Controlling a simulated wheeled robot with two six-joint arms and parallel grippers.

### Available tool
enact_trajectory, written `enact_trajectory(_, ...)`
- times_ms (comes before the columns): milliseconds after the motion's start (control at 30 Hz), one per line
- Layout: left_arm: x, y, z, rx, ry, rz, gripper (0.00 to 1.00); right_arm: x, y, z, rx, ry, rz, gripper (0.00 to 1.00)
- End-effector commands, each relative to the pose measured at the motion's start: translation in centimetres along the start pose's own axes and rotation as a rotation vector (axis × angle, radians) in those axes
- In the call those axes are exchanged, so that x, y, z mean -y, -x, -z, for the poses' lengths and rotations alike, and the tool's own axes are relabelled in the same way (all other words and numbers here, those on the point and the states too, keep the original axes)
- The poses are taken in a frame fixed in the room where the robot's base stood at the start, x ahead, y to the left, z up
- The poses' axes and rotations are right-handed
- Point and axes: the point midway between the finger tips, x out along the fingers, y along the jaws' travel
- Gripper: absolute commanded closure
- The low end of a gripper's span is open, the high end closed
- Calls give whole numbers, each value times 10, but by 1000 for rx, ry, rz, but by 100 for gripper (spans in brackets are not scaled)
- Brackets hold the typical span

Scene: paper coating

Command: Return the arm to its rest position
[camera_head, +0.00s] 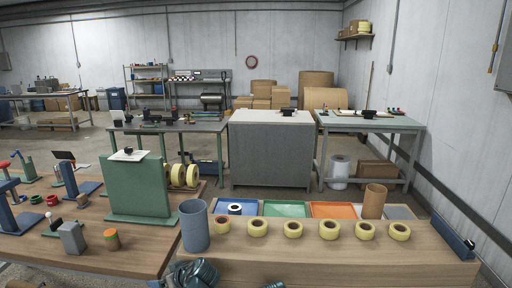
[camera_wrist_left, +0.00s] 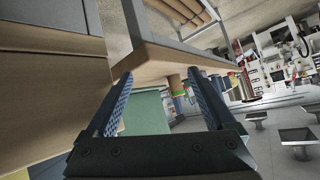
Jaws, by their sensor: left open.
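My left gripper (camera_wrist_left: 159,76) is open and empty in the left wrist view, its two textured blue fingers wide apart. A dark teal, curved shape at the bottom edge of the head view looks like part of my left arm, over the near edge of the workbench (camera_head: 330,262); its fingers cannot be made out there. My right gripper cannot be made out.
A blue-grey cup (camera_head: 195,226) stands close to the dark teal shape. Several yellow tape rolls (camera_head: 293,229) line the bench, with a brown tube (camera_head: 374,202) at right. A green upright board (camera_head: 136,187) stands on the left table (camera_head: 110,250).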

Motion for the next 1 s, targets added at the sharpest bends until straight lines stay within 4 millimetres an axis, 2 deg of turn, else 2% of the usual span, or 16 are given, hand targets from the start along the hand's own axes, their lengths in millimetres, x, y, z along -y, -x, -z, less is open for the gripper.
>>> enact_trajectory(167,-11,36,-39,167,-190,-58,12,-2,18,-1,0,0,0,39)
enact_trajectory(267,-18,68,-72,301,-361,-131,12,-3,30,-2,0,0,0,39)
enact_trajectory(400,-25,130,-127,506,-669,-302,12,-5,48,-3,0,0,0,39)
enact_trajectory(500,-26,165,-155,605,-842,-421,12,-5,55,-3,0,0,0,39)
enact_trajectory(600,-26,189,-172,664,-958,-511,12,-6,59,-4,0,0,0,39)
enact_trajectory(733,-25,203,-182,697,-1028,-570,12,-6,61,-4,0,0,0,39)
enact_trajectory(1000,-25,205,-184,702,-1040,-580,12,-6,60,-4,0,0,0,39)
